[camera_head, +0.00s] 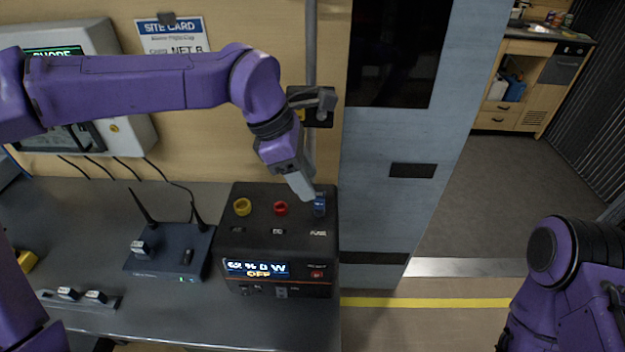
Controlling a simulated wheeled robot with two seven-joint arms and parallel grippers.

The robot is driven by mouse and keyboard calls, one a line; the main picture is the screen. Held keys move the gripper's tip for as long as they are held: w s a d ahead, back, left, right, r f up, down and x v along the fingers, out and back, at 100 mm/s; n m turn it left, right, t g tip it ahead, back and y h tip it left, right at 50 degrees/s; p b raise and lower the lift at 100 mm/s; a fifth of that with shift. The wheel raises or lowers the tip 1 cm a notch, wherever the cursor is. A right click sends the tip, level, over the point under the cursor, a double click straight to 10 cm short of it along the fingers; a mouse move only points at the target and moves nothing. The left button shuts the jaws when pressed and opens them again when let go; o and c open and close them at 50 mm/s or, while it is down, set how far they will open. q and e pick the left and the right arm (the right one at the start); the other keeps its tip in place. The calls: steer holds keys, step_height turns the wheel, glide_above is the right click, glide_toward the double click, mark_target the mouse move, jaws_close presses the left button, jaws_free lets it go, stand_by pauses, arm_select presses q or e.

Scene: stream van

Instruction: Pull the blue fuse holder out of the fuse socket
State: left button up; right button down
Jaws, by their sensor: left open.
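The blue fuse holder (319,206) stands at the right of the top of a black power box (262,246), above a label that seems to read "FUSE". The fuse socket under it is hidden by the holder. My left gripper (306,194) reaches down from above with its fingertips at or just over the holder's upper left. It is open. I cannot tell whether the fingers touch the holder or lie around it. My right arm shows at the lower right, but its gripper is out of view.
A yellow knob (242,207) and a red knob (280,209) stand left of the holder. A dark router (170,252) with antennas sits further left on the grey bench (90,210). A vertical pole with a black clamp (313,106) rises behind the box. Open floor lies right.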

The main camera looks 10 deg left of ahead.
mark_target(319, 203)
arm_select(q)
steer(key=x, duration=0.2)
steer(key=w+x, duration=0.1)
steer(key=x, duration=0.2)
steer(key=shift+a, duration=0.1)
steer(key=shift+s+f, duration=0.2)
steer(key=shift+f, duration=0.05)
jaws_close()
